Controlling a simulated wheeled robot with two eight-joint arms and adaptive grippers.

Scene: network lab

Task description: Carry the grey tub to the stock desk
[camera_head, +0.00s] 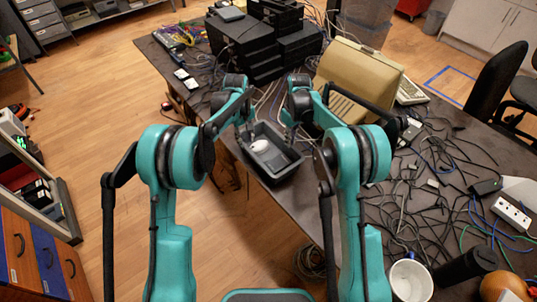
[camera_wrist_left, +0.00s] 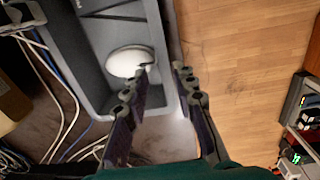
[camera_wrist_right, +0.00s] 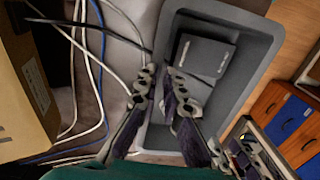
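The grey tub (camera_head: 287,172) is at the left edge of the dark table, in front of me, partly beyond that edge. It holds a white rounded object (camera_head: 260,146), and a dark box lies in it in the right wrist view (camera_wrist_right: 203,57). My left gripper (camera_head: 243,130) has its fingers on either side of one tub wall; that wall shows between them in the left wrist view (camera_wrist_left: 165,35). My right gripper (camera_head: 290,128) has its fingers close against the opposite wall. Whether the tub touches the table is unclear.
A beige computer case (camera_head: 360,75) stands close right of my right gripper. Stacked black devices (camera_head: 262,40) are behind the tub. Loose cables (camera_head: 420,190) cover the table's right part. Black chairs (camera_head: 497,80) stand at the right. Wooden floor (camera_head: 110,90) is open at the left.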

